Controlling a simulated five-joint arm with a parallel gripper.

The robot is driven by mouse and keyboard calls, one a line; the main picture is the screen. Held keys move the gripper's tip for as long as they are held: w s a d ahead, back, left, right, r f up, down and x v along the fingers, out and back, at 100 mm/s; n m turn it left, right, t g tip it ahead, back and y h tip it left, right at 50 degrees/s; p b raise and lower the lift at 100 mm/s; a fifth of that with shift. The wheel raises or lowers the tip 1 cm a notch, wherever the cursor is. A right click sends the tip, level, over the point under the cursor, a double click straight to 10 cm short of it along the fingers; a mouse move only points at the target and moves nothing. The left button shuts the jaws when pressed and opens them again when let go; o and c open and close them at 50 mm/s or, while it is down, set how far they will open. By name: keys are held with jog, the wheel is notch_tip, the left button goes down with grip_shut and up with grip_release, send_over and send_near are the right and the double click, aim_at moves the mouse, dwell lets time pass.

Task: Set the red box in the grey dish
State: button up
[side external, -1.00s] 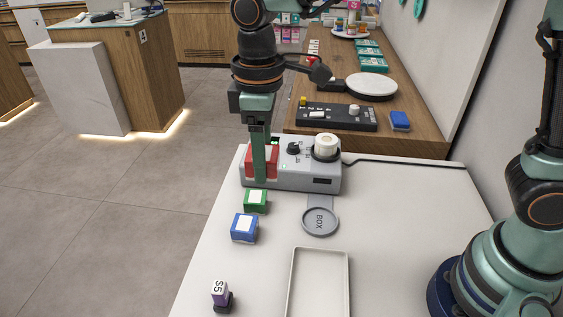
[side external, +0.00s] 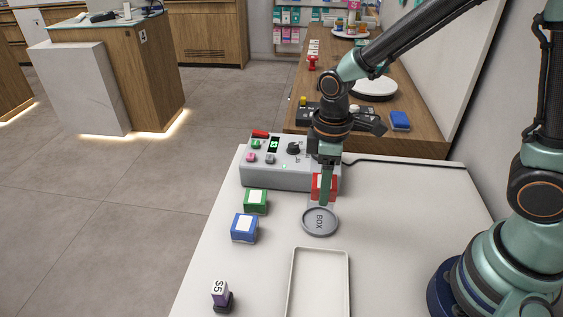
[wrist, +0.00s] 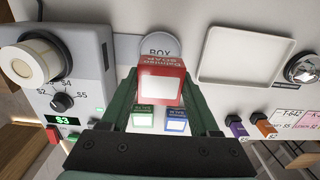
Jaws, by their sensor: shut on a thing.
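The red box (side external: 316,183) has a white label and is held between the fingers of my gripper (side external: 325,200). In the wrist view the red box (wrist: 161,66) sits between both green fingers, its label facing the camera. The grey dish (side external: 307,228) is round and shallow, marked BOX, and looks empty. In the side view the box and fingertips are at the dish's back edge; the exact height above it is hard to tell. In the wrist view the dish (wrist: 150,42) is partly hidden behind the box.
A grey device (side external: 262,177) with knobs and a display stands just behind the dish. A green box (side external: 256,201) and a blue box (side external: 244,228) are to the left. A white tray (side external: 349,285) lies in front. A small purple item (side external: 220,293) stands at front left.

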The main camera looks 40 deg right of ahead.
aim_at(319, 222)
jog(key=shift+f, duration=4)
jog(key=shift+f, duration=0.25)
jog(key=o, duration=1.4)
jog(key=shift+f, duration=0.1)
notch_tip(319, 222, up, 13)
jog(key=shift+f, duration=0.1)
jog(key=shift+s+d+r+m+t, duration=0.85)
jog(key=shift+d+r+m, duration=0.65)
jog(key=shift+r, duration=0.45)
jog(key=shift+s+d+r+m+t, duration=0.65)
jog(key=shift+d+r+m+t, duration=0.35)
jog(key=shift+d+r+m, duration=0.7)
jog(key=shift+s+d+r+m+t, duration=0.85)
jog(key=shift+d+r+m, duration=0.4)
jog(key=shift+r, duration=0.9)
